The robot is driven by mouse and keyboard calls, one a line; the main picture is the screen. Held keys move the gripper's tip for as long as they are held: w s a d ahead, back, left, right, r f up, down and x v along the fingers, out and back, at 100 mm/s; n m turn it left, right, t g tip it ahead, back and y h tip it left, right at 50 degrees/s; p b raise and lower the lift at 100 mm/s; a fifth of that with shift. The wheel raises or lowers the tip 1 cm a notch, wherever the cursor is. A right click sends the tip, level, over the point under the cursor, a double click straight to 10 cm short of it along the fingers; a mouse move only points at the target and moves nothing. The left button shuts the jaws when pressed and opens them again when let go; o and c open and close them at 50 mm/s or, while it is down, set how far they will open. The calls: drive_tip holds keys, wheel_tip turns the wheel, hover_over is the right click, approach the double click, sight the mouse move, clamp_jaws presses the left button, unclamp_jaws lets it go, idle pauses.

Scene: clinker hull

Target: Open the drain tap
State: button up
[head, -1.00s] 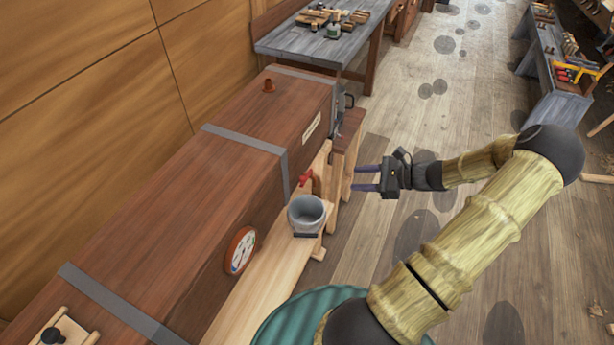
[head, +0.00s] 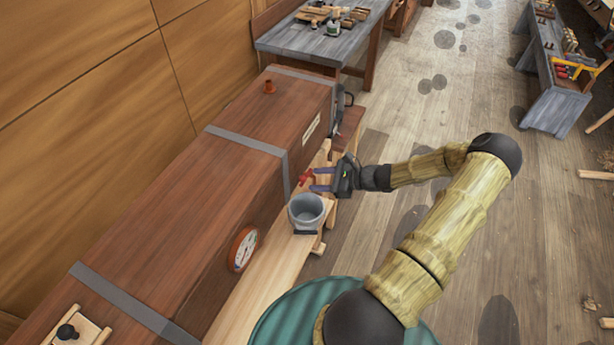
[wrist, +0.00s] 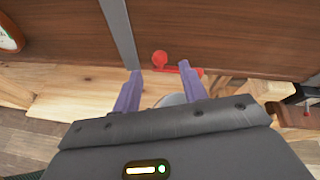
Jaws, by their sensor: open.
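The drain tap (head: 306,177) has a red handle and sits low on the side of the long brown wooden box (head: 200,200). My gripper (head: 316,180) is open, with its two purple fingers pointing at the tap from the right. In the wrist view the red tap handle (wrist: 178,67) lies just beyond the fingertips of my gripper (wrist: 168,74), with its right end near the right finger. I cannot tell whether they touch. A grey bucket (head: 306,211) stands below and in front of the tap; it is mostly hidden in the wrist view.
A round dial gauge (head: 243,249) is on the box side, left of the bucket. A pale wooden plank (head: 268,270) runs along the box. A grey workbench (head: 300,42) stands behind.

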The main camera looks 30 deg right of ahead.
sight(305, 180)
drive_tip(key=shift+p+x, duration=0.55)
drive_tip(key=shift+x, duration=1.75)
clamp_jaws()
